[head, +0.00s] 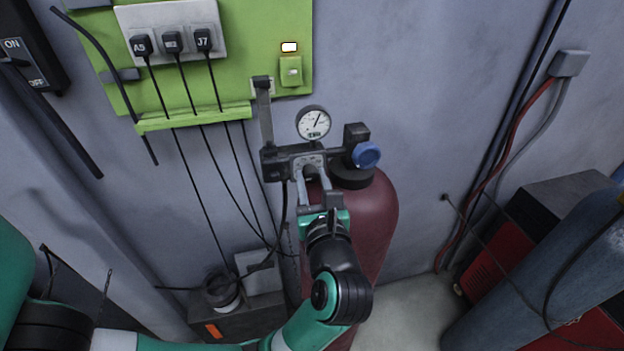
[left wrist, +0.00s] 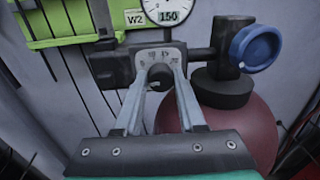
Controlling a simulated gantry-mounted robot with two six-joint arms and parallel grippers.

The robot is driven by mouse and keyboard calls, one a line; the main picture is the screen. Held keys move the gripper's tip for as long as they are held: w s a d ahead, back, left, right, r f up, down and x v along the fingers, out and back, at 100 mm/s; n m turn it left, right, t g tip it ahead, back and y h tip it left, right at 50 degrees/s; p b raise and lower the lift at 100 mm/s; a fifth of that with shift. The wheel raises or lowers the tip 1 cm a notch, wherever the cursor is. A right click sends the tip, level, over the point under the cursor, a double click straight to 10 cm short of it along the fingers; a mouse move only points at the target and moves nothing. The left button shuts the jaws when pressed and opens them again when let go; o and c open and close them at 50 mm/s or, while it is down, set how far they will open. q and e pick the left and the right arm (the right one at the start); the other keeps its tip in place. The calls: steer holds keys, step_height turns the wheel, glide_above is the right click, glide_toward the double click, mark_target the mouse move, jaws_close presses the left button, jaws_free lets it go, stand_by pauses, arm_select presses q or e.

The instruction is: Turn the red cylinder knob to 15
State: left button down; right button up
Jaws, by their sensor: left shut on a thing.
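The dark red cylinder (head: 378,215) stands against the wall with a black regulator (head: 280,163) at its top. A light scale plate with small marks (left wrist: 162,57) is on the regulator's front. A small dark knob (left wrist: 160,82) sits just below the plate, mostly hidden between my fingers. My left gripper (head: 309,163) is shut on this knob; its two grey fingers converge there in the left wrist view (left wrist: 160,76). The knob's pointer and setting cannot be read. My right gripper is not in view.
A round white gauge (head: 313,123) stands above the regulator. A blue round knob (head: 366,155) is at its right. A green panel (head: 250,45) with black plugs and hanging cables is at upper left. A blue-grey cylinder (head: 535,265) stands at right.

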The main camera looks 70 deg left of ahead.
arm_select(q)
steer(key=m, duration=0.5)
steer(key=shift+r+m, duration=0.15)
steer(key=shift+m, duration=0.25)
steer(key=m+g, duration=0.1)
steer(key=m, duration=0.4)
steer(key=shift+w, duration=0.1)
steer(key=m, duration=0.5)
steer(key=shift+g+h, duration=0.3)
steer(key=shift+g, duration=0.1)
steer(key=m, duration=0.5)
steer(key=shift+w+g, duration=0.1)
steer(key=shift+g, duration=0.2)
steer(key=c, duration=0.5)
jaws_free()
steer(key=shift+d, duration=0.15)
